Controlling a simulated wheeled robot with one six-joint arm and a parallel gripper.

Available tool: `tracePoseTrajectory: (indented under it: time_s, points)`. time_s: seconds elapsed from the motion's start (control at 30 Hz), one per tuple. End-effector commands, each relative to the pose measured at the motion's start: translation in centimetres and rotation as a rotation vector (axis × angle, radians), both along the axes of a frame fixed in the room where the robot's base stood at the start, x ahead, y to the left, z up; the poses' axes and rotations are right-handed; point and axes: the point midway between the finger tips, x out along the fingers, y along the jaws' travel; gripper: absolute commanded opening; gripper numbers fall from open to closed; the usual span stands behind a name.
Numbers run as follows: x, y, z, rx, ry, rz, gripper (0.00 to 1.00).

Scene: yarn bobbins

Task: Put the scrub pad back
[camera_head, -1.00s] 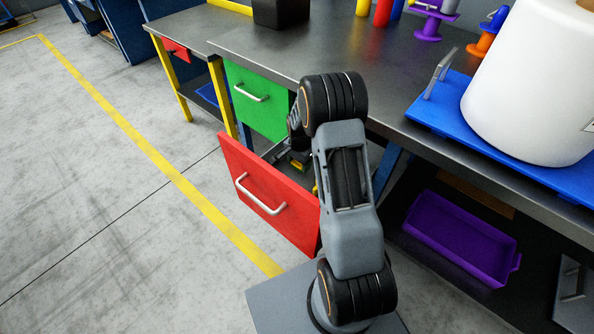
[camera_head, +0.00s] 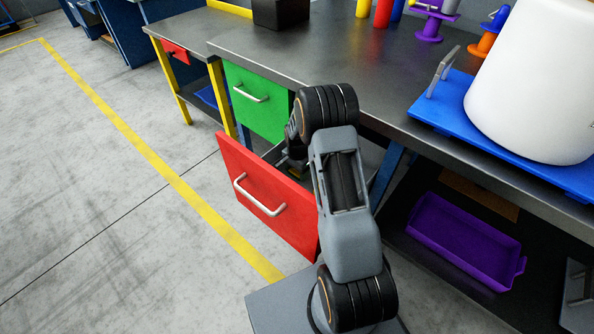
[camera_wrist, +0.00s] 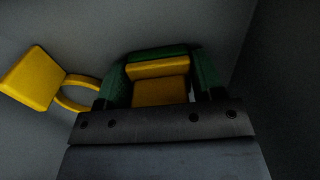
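The scrub pad (camera_wrist: 160,90) looks like a yellow block with a green edge at its far side in the wrist view. My gripper (camera_wrist: 160,76) has a green finger on each side of the pad, with no clear gap, and appears shut on it. In the head view my gripper is down inside the open red drawer (camera_head: 262,200), mostly hidden by the drawer front and my arm. Whether the pad touches the drawer floor I cannot tell.
A yellow item with a loop (camera_wrist: 40,80) lies left of my gripper in the wrist view. Grey drawer walls are close around. A shut green drawer (camera_head: 258,100) is beyond the red one. A purple tray (camera_head: 465,240) sits on the lower shelf.

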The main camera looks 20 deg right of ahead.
Motion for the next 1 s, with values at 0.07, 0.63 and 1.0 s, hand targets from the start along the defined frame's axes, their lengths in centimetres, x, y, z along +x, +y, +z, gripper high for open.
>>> tracePoseTrajectory:
  time_s: [0.07, 0.63, 1.0]
  points:
    - [0.0, 0.0, 0.0, 0.0, 0.0, 0.0, 0.69]
    - [0.1, 0.0, 2.0, -0.001, -0.004, 0.0, 0.84]
    - [0.1, 0.0, 9.0, -0.001, -0.003, 0.0, 0.84]
